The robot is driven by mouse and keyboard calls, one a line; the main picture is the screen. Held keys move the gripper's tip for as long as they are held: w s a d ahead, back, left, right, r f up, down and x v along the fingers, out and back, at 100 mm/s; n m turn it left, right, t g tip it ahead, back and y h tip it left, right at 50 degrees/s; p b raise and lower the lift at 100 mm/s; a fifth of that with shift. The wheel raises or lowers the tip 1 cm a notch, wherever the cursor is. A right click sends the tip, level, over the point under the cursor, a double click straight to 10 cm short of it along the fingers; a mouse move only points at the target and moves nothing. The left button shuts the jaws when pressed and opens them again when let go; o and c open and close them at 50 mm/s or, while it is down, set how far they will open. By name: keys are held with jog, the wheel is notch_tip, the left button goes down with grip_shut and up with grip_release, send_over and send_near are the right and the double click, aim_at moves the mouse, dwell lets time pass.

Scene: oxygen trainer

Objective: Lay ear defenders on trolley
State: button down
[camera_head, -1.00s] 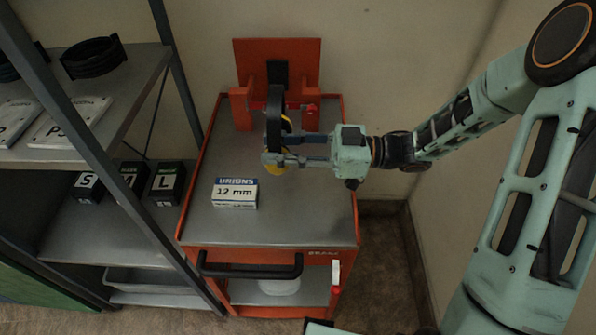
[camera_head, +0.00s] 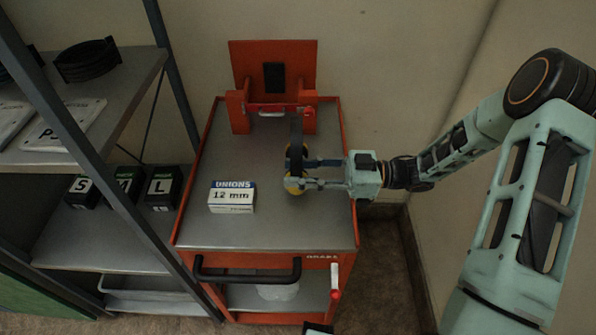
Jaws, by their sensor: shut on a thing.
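The ear defenders (camera_head: 296,152), black with yellow cups, are in my gripper (camera_head: 300,172) over the right half of the trolley. My gripper is shut on them from the right. Their band points up and away, and the yellow parts show low, near the fingers. I cannot tell whether they touch the trolley top. The orange trolley has a grey metal top (camera_head: 265,228).
A white and blue "UNIONS 12 mm" box (camera_head: 231,197) stands on the trolley left of the ear defenders. An orange upright stand (camera_head: 273,68) is at the trolley's back. A shelf rack (camera_head: 90,235) with S, M and L boxes stands left. The front right top is clear.

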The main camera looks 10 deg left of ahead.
jog(key=shift+f, duration=0.1)
jog(key=c, duration=1.5)
grip_release()
jog(key=shift+r, duration=0.2)
jog(key=v, duration=1.2)
jog(key=shift+w, duration=0.1)
jog(key=shift+w, duration=0.1)
